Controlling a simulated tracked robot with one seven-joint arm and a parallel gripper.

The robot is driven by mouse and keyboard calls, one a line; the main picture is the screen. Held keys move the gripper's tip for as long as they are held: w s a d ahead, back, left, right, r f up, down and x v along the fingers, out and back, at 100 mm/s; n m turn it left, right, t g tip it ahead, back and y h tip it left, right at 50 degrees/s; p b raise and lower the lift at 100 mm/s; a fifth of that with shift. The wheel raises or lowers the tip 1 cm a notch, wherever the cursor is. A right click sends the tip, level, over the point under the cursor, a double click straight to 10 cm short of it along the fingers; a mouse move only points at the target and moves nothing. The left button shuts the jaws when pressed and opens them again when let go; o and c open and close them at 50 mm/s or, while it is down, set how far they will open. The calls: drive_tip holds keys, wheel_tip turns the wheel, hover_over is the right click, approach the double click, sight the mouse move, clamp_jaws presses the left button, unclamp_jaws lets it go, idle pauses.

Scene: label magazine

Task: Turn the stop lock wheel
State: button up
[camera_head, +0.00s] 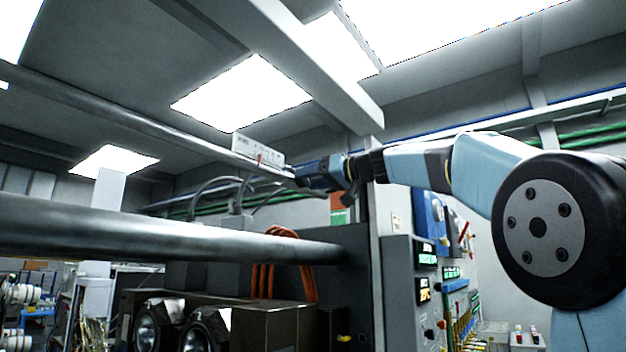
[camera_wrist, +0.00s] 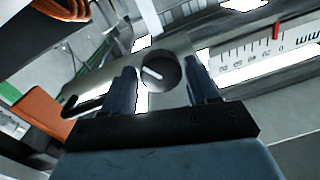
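The stop lock wheel appears to be the dark round knob (camera_wrist: 165,76) with a white pointer line, in the wrist view. It sits on a pale metal plate (camera_wrist: 112,83). The pointer line slants toward the upper left. My gripper (camera_wrist: 160,67) is open, with one finger on each side of the knob in the picture. Gaps show between the knob and both fingers. I cannot tell how far the fingertips are from it in depth. In the head view my gripper (camera_head: 297,173) is small, up at the bar; the knob cannot be made out there.
A white scale (camera_wrist: 255,58) with a red pointer (camera_wrist: 276,30) lies right of the knob; the scale also shows in the head view (camera_head: 258,149). A black handle (camera_wrist: 85,104) is at left. A thick metal bar (camera_head: 170,232) crosses the head view, above dark machinery with lamps (camera_head: 147,330).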

drive_tip(key=c, duration=0.7)
drive_tip(key=shift+m, duration=0.7)
drive_tip(key=o, duration=1)
drive_tip(key=shift+o, duration=0.2)
drive_tip(key=shift+d, duration=0.1)
drive_tip(key=v, duration=1.3)
drive_tip(key=shift+s+d, duration=0.2)
drive_tip(key=shift+d, duration=0.05)
drive_tip(key=shift+f, duration=0.15)
